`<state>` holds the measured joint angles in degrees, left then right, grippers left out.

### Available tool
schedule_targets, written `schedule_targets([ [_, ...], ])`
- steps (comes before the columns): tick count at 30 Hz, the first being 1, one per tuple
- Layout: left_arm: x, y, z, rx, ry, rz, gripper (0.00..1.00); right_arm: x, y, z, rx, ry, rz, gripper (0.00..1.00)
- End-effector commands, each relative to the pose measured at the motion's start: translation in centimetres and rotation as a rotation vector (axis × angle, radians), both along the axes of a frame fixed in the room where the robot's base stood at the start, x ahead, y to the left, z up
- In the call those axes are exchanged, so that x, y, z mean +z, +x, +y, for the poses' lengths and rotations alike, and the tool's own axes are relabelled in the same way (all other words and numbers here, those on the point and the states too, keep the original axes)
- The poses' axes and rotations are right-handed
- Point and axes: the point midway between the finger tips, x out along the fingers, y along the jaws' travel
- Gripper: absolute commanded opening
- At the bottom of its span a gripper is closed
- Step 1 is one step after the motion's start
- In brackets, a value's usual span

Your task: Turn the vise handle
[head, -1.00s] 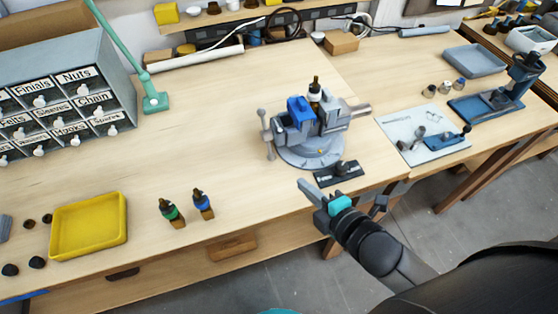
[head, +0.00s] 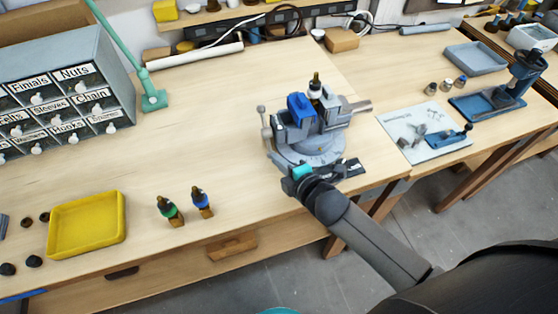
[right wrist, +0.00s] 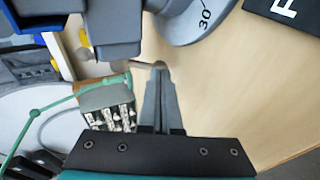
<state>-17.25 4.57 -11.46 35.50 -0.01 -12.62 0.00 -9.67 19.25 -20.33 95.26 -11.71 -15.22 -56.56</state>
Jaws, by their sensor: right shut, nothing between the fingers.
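The grey vise (head: 310,135) stands on the bench on its round base, with blue jaw covers (head: 300,108). Its handle (head: 264,125) is a bar with a ball end, standing nearly upright at the vise's left side. My right gripper (head: 273,159) is at the front left of the vise, close to the handle's lower end. In the right wrist view its fingers (right wrist: 160,78) are shut and empty, with their tips by a thin grey rod (right wrist: 140,66) under the vise body. I cannot tell if they touch it. My left gripper is not in view.
A dark plate (head: 352,168) lies before the vise, partly behind my right arm. A small dropper bottle (head: 316,88) stands behind the vise jaws. Two bottles (head: 170,210) and a yellow tray (head: 88,224) are at the front left.

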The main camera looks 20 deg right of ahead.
Motion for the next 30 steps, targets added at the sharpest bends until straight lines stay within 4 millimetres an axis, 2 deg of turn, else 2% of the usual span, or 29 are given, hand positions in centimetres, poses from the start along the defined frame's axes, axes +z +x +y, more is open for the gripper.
schedule_targets([
  [11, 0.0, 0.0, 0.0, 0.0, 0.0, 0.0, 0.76, -0.1, 0.1, 0.1, 0.0, 0.0, -0.001, 0.0],
  [21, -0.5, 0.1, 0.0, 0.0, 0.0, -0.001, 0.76, -1.9, 1.2, 0.1, -0.001, 0.0, 0.0, 0.0],
  [30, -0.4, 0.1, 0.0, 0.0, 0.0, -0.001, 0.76, -1.8, 1.2, 0.1, 0.0, 0.0, -0.001, 0.0],
])
